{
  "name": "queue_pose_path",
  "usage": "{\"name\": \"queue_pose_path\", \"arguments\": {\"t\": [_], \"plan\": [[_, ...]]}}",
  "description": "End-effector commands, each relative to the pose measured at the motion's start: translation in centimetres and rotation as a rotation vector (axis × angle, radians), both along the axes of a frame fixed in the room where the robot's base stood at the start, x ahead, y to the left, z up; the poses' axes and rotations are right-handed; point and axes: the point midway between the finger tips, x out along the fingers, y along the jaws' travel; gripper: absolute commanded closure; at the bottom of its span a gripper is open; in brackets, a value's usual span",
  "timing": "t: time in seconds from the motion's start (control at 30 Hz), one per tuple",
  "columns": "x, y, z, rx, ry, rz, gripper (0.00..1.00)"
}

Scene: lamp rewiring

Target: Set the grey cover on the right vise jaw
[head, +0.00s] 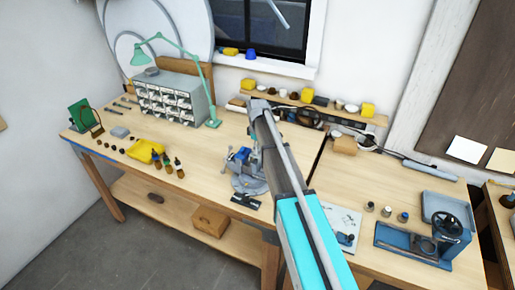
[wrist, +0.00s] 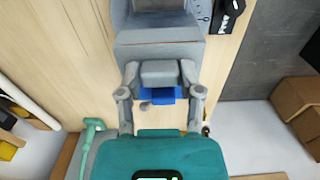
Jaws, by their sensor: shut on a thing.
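The vise (head: 248,184), blue and grey on a round base, stands near the bench's front edge, left of my arm in the head view. My arm covers part of its right side. In the wrist view my gripper (wrist: 158,78) is shut on a small grey block, which looks like the grey cover (wrist: 158,70). A blue part (wrist: 160,96) shows just below the held block. A larger grey block of the vise (wrist: 158,42) lies just beyond it. I cannot tell whether the cover touches a jaw. My fingertips are not clear in the head view.
A black tool (head: 245,201) lies in front of the vise. A blue machine (head: 425,240) and white sheet (head: 342,225) are right. Bare wood lies between cabinet and vise.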

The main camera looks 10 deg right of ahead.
Motion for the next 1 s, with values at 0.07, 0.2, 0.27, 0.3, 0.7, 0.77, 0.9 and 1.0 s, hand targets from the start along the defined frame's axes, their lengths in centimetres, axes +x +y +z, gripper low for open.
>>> {"name": "queue_pose_path", "arguments": {"t": [0.07,0.2,0.27,0.3,0.7,0.77,0.9,1.0], "plan": [[0.0,0.0,-0.6,0.000,0.000,0.000,1.00],[0.0,0.0,-1.2,0.000,0.000,-0.001,1.00],[0.0,0.0,-1.4,0.000,0.000,-0.001,1.00],[0.0,-0.1,-1.6,0.000,0.000,-0.001,1.00],[0.0,-0.1,-2.5,0.000,0.000,-0.001,1.00],[0.0,-0.1,-2.6,0.000,0.000,-0.001,1.00],[0.0,-0.1,-2.6,0.000,0.000,-0.002,1.00],[0.0,-0.1,-2.6,0.000,0.000,-0.002,1.00]]}}
